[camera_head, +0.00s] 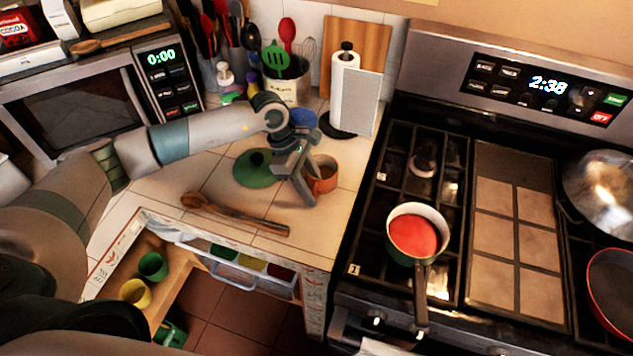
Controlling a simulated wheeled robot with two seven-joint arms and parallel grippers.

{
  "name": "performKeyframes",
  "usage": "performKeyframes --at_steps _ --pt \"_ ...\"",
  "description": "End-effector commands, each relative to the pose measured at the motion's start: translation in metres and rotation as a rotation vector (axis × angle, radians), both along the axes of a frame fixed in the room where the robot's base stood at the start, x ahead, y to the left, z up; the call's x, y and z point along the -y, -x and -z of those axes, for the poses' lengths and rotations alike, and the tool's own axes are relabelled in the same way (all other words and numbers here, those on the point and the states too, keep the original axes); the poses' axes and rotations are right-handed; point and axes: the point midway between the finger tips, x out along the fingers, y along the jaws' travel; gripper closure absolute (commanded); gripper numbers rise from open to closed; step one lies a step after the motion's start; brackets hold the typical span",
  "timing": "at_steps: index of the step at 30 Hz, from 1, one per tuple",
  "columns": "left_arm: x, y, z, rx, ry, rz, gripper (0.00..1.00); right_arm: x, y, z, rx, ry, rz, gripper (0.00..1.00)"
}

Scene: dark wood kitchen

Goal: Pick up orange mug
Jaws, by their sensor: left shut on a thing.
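The orange mug (325,178) stands on the tiled counter just left of the stove. My left gripper (308,184) reaches in from the left and is shut on the mug at its left side. The gripper's fingers cover part of that side, so the exact grip is partly hidden. The mug looks upright, and I cannot tell whether it touches the counter. My right gripper is not in view.
A green lid (254,170) and a wooden spoon (235,214) lie near the mug. A paper towel holder (345,90) and a utensil crock (285,91) stand behind. A saucepan (412,236) sits on the stove. An open drawer (240,268) is below the counter.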

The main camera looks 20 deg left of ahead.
Motion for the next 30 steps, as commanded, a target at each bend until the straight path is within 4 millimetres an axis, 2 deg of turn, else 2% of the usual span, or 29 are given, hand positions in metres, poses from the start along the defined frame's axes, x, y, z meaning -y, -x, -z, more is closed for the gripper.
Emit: performKeyframes --at_steps 14,28,30 --pt "0.000 -0.001 -0.008 0.003 0.001 0.000 0.97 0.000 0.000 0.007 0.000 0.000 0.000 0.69" --pt "0.000 -0.001 -0.040 0.005 0.001 0.001 0.97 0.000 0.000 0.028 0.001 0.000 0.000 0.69" --pt "0.007 0.002 -0.043 0.002 0.002 0.003 0.97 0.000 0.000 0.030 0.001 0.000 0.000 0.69"
